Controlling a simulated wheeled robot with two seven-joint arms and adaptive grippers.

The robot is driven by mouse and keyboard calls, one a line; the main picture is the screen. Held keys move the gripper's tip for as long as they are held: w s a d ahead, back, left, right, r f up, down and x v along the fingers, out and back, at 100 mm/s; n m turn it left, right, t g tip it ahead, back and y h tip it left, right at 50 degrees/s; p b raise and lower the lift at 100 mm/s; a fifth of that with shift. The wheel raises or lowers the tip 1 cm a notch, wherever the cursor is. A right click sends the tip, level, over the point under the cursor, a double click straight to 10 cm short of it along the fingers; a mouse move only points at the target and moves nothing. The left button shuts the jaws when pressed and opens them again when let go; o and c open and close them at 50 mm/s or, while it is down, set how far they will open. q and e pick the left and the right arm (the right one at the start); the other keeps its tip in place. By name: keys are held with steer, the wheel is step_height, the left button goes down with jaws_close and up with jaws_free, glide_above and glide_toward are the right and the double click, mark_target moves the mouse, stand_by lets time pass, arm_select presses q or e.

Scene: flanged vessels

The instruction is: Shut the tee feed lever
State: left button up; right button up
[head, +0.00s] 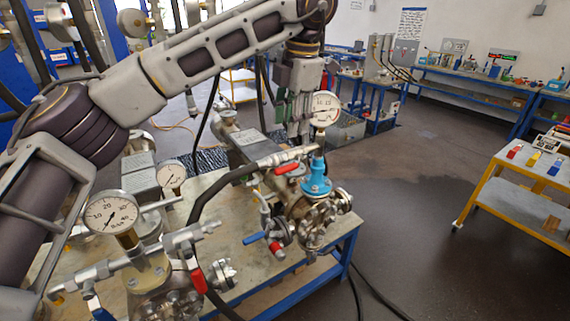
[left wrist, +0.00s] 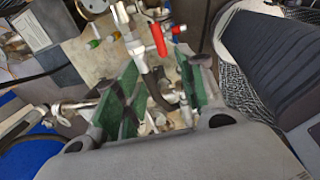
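A red lever (head: 287,168) sits on the pipe tee of the far vessel, beside a blue fitting (head: 316,180) under a pressure gauge (head: 325,108). My left gripper (head: 298,135) points down just above and behind this lever. In the left wrist view the gripper (left wrist: 160,100) is open, its green pads apart, with pipework and a dark hose showing between and below them. A red lever (left wrist: 158,40) shows there beyond the fingertips, apart from the pads. Another red lever (head: 198,281) hangs on the near vessel's tee. I cannot tell which lever is the feed lever. My right gripper is not in view.
The blue-framed bench (head: 345,240) carries both vessels, more gauges (head: 112,213) and a blue-handled valve (head: 255,238). A black hose (head: 215,190) arches close to the tee. A yellow cart (head: 480,190) stands at the right; the floor between is clear.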

mark_target(285, 167)
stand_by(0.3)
arm_select(q)
steer(key=shift+w+a+f+p, duration=0.25)
steer(key=shift+w+f+p, duration=0.15)
steer(key=shift+f, duration=1.85)
steer(key=shift+w+a+f+p, duration=0.3)
steer(key=shift+f+p, duration=0.2)
steer(key=shift+f, duration=1.75)
steer(key=shift+w+a+f+p, duration=0.2)
steer(key=shift+w+f+p, duration=0.25)
steer(key=shift+f, duration=1.8)
steer(key=shift+s, duration=0.1)
steer(key=shift+c, duration=0.4)
jaws_close()
